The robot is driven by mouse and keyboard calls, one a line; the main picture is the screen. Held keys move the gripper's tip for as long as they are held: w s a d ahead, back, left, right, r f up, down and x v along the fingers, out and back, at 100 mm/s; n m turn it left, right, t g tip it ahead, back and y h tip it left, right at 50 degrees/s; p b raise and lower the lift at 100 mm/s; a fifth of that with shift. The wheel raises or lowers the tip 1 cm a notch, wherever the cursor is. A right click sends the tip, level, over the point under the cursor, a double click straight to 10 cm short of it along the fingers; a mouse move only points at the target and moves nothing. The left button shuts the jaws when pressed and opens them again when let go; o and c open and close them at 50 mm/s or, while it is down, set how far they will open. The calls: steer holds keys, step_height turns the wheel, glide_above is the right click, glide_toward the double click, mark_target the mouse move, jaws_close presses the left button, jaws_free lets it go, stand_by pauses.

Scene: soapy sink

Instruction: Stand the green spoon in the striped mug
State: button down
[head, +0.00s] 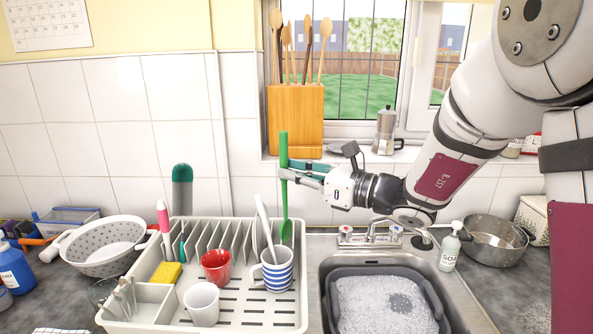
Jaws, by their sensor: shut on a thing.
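The green spoon (284,205) is held upright, with its bowl end pointing down. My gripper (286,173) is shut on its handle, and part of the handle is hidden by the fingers. The blue-and-white striped mug (279,275) stands upright in the right part of the dish rack. The spoon's bowl shows just above the mug's far rim. I cannot tell whether it is over the mug's opening or behind it. A pale long-handled utensil (264,220) leans at the mug's left; its lower end seems to go into the mug.
The white dish rack (240,318) also holds a red cup (216,266), a white cup (202,302) and a yellow sponge (166,273). A wooden block of spoons (296,118) stands on the sill behind my gripper. The sink with a soapy basin (433,300) is at right.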

steer(key=b, duration=0.3)
glide_above(287, 218)
steer(key=w, duration=0.2)
steer(key=shift+f, duration=2.65)
steer(key=shift+w+a+f+b, duration=0.1)
steer(key=shift+f+b, duration=2.1)
steer(key=shift+f, duration=1.55)
steer(key=c, duration=1.5)
jaws_free()
steer(key=v, duration=1.2)
